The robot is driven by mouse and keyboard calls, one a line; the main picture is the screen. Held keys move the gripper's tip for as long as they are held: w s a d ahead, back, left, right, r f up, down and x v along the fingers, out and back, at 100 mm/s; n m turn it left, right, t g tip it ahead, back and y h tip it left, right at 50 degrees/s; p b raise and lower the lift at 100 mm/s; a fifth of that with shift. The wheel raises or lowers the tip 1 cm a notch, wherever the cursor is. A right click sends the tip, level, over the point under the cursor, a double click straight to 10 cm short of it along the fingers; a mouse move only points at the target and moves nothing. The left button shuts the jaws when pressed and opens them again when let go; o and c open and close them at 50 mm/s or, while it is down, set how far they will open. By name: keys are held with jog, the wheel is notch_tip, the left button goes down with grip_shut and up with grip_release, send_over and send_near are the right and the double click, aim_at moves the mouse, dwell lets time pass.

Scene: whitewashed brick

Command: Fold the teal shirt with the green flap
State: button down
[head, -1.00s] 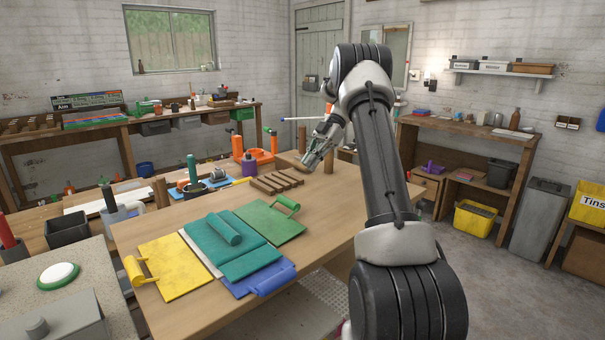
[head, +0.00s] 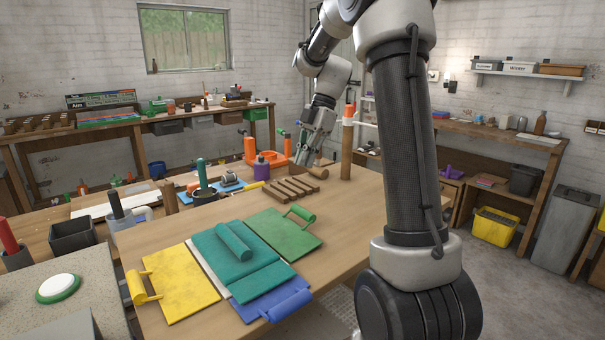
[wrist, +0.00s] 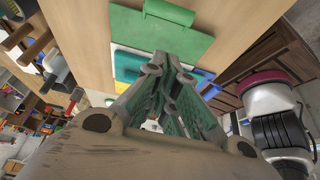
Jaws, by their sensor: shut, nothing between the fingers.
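The teal shirt (head: 222,255) lies flat on a folding board on the wooden table, with a teal roll-shaped piece (head: 233,241) on top. The green flap (head: 283,234) lies open flat at the far right, its green handle (head: 302,213) at the outer edge. The yellow flap (head: 181,282) lies flat at the left, and the blue flap (head: 272,301) at the front, partly under the shirt. My gripper (head: 303,160) is raised beyond the slatted wooden rack, shut and empty, apart from the flaps. The wrist view also shows the green flap (wrist: 160,35) beyond my fingers (wrist: 174,62).
The slatted wooden rack (head: 293,189) lies behind the green flap. A wooden post (head: 347,150) stands right of my gripper. An orange holder (head: 262,150) and purple bottle (head: 261,167) stand to the left. The table right of the green flap is clear.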

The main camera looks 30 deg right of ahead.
send_over(301, 210)
jog(key=a, duration=0.2)
notch_tip(301, 210, down, 8)
jog(key=f, duration=0.2)
jog(key=d+f, duration=0.1)
jog(key=f, duration=0.1)
jog(key=shift+s+d, duration=0.15)
jog(key=shift+d+f, duration=0.5)
jog(key=shift+f, duration=0.25)
jog(key=shift+a+r, duration=0.1)
